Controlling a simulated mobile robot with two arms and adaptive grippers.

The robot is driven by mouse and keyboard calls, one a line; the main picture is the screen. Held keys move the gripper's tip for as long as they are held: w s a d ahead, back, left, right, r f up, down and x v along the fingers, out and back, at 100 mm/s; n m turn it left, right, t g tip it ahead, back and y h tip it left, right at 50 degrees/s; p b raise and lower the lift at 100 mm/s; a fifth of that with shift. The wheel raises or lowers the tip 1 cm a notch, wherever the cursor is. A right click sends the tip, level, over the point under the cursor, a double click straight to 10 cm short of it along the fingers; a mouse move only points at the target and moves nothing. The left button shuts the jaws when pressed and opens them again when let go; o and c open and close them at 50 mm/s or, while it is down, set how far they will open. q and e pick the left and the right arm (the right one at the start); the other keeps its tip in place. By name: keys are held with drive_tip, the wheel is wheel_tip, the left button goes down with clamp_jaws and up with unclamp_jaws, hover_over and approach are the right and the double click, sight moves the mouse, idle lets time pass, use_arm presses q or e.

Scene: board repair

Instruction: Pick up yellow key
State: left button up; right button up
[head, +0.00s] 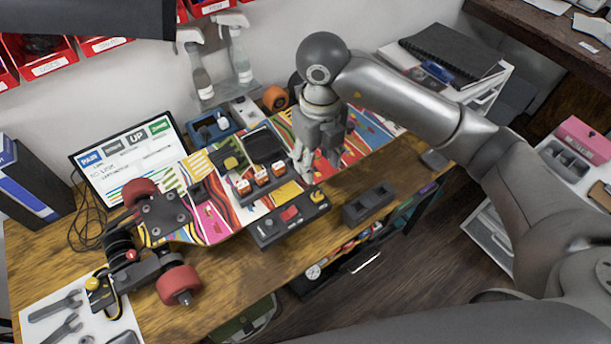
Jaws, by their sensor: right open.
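A small yellow piece (317,196), which looks like the yellow key, sits at the right end of a black panel (268,233) at the front edge of the skateboard. A red piece (290,213) sits beside it on the panel. My right gripper (318,172) is open and points down, just above and behind the yellow piece. Nothing shows between its fingers, and it looks apart from the piece. The yellow piece is too small to make out its exact shape. My left gripper is not in view.
A colourful skateboard deck (375,138) lies across the wooden table (240,262). A block with orange switches (262,181) stands left of my right gripper. An empty dark tray (368,205) lies to the right. Spray bottles (240,62) stand behind. Wrenches (55,307) lie at front left.

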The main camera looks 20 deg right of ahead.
sight(318, 188)
drive_tip(key=f, duration=0.2)
drive_tip(key=s+f, duration=0.1)
drive_tip(key=shift+d+f+p, duration=0.2)
drive_tip(key=shift+f+p, duration=0.2)
drive_tip(key=shift+f, duration=0.4)
drive_tip(key=shift+w+f, duration=0.15)
drive_tip(key=shift+f, duration=0.1)
wheel_tip(318, 188, down, 4)
drive_tip(key=shift+f+p, duration=0.15)
drive_tip(key=shift+p, duration=1)
drive_tip(key=shift+f, duration=0.3)
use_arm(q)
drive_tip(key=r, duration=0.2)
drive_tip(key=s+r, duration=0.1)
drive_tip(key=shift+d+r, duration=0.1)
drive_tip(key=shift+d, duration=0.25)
use_arm(e)
drive_tip(key=shift+w+f, duration=0.1)
drive_tip(key=shift+f, duration=0.05)
drive_tip(key=shift+c, duration=0.2)
clamp_jaws()
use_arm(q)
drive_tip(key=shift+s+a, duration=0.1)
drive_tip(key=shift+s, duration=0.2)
